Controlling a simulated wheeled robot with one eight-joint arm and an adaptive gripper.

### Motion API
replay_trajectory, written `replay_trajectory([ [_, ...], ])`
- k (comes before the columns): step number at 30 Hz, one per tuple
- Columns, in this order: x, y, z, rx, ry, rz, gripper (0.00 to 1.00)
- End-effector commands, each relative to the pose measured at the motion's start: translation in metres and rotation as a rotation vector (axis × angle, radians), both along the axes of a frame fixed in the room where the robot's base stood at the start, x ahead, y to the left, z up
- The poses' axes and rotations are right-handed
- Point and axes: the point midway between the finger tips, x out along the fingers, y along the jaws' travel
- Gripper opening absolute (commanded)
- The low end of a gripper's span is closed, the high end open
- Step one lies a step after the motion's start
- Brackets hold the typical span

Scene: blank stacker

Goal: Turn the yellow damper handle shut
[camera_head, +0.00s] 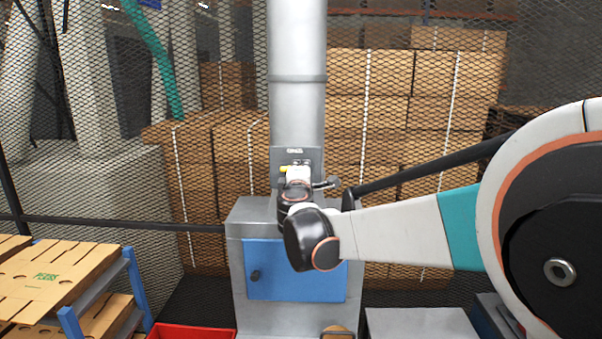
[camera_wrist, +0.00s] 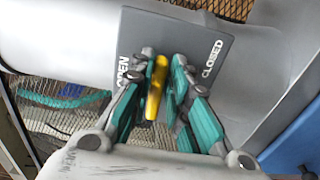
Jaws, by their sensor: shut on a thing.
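The yellow damper handle (camera_wrist: 155,88) lies between the fingers of my gripper (camera_wrist: 165,60) in the wrist view. My gripper is shut on it. The handle sits on a grey plate (camera_wrist: 190,35) on the round duct. The plate reads OPEN on the left and CLOSED on the right. The handle's visible end lies nearer the word OPEN. In the head view only a small yellow bit of the handle (camera_head: 284,169) shows. My gripper (camera_head: 297,172) and wrist hide the rest of it and part of the plate (camera_head: 310,155).
The silver duct (camera_head: 297,110) rises from a grey cabinet with a blue door (camera_head: 290,285). A mesh fence (camera_head: 230,130) stands behind, with stacked cartons (camera_head: 385,95) beyond. A rack of cardboard blanks (camera_head: 60,275) stands at left, and a red bin (camera_head: 190,332) at the bottom.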

Motion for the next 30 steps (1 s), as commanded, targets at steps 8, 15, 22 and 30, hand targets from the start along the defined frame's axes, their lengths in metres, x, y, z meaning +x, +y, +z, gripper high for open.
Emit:
replay_trajectory([
  [8,-0.0006,-0.0008,-0.0018,0.024,0.000,-0.001,0.00],
  [15,-0.0006,-0.0009,-0.0019,0.024,0.000,-0.002,0.00],
  [22,-0.0004,-0.0006,-0.0015,0.023,0.000,-0.001,0.32],
  [30,-0.0002,-0.0003,0.0024,0.022,-0.001,-0.001,0.32],
])
